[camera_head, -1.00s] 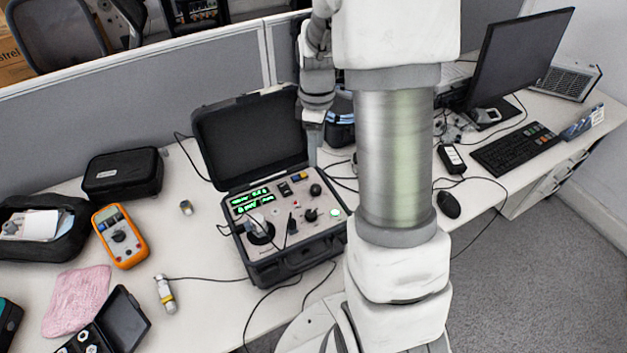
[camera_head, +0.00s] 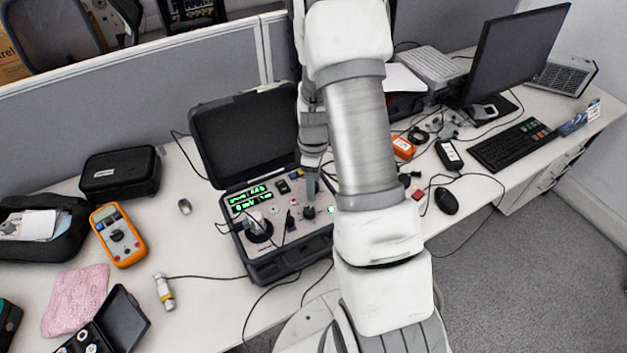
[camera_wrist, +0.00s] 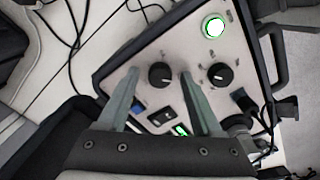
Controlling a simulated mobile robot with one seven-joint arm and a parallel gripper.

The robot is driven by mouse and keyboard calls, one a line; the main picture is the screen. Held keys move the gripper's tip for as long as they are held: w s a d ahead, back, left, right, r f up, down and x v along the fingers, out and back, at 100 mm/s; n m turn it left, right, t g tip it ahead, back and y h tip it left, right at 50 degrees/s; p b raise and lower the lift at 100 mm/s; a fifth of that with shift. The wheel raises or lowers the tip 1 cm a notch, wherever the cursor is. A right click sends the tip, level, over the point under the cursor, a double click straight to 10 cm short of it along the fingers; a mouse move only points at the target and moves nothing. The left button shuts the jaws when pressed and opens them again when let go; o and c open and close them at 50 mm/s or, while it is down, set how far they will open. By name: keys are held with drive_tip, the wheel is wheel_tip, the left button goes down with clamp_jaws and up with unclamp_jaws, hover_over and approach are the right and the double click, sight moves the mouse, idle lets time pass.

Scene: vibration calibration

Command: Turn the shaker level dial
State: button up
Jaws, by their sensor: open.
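The shaker unit (camera_head: 262,268) is an open black case with a light panel, green displays (camera_head: 250,199) and several controls. In the wrist view two black dials with white marks show: one dial (camera_wrist: 161,75) between my fingertips, another dial (camera_wrist: 220,74) to the right of the right finger. I cannot tell which is the level dial. My gripper (camera_wrist: 158,82) is open and empty, its fingers on either side of the first dial. I cannot tell how far above the panel they are. In the head view my gripper (camera_head: 312,188) covers the panel's upper right part; one black dial (camera_head: 309,212) shows just below it.
A round lit green button (camera_wrist: 214,27) lies beyond the dials. The raised lid (camera_head: 245,135) stands behind the panel. A round black mount (camera_head: 259,228) sits at the panel's left. Cables lie around the case. An orange multimeter (camera_head: 118,236) lies left.

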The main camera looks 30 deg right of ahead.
clamp_jaws()
